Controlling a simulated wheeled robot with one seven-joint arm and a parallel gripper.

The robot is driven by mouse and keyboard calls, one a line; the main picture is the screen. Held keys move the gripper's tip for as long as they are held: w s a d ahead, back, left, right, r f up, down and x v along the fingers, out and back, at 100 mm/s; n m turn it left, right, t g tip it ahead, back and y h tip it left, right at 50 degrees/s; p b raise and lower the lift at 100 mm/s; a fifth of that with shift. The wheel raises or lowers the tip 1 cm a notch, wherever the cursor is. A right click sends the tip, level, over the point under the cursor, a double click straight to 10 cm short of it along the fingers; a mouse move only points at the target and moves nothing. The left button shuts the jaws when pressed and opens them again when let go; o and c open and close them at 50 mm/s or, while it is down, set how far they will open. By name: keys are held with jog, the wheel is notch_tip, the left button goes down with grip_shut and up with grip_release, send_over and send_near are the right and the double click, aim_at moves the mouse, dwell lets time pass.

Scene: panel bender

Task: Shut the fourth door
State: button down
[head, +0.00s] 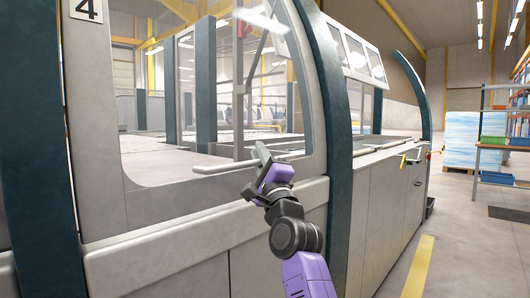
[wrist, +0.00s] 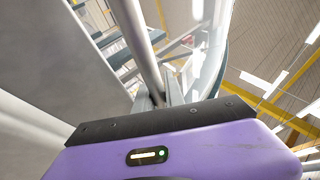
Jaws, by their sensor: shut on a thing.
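The fourth door (head: 300,110), marked with a 4 sign (head: 86,10), is a light grey curved frame around a large window. It hangs low between two dark teal pillars, its lower edge close to the grey lower panel (head: 160,245); I cannot tell whether a small gap is left. A pale bar handle (head: 213,168) runs across its lower part. My gripper (head: 263,154) is shut on the handle near its right end. In the wrist view a grey bar (wrist: 134,28) runs down to my gripper (wrist: 166,97), whose fingertips are hard to make out.
A teal pillar (head: 337,120) stands just right of my arm. Beyond it, another window door (head: 357,52) is raised over a low grey counter (head: 385,152). Shelving (head: 490,125) stands at the far right. The floor (head: 460,240) on the right is clear.

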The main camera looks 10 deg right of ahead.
jog(key=shift+w+a+r, duration=0.15)
jog(key=shift+w+r, duration=0.05)
jog(key=shift+r, duration=0.2)
jog(key=c, duration=1.7)
grip_release()
jog(key=p+v, duration=0.1)
jog(key=v, duration=0.7)
jog(key=shift+f, duration=0.4)
jog(key=shift+s, duration=0.15)
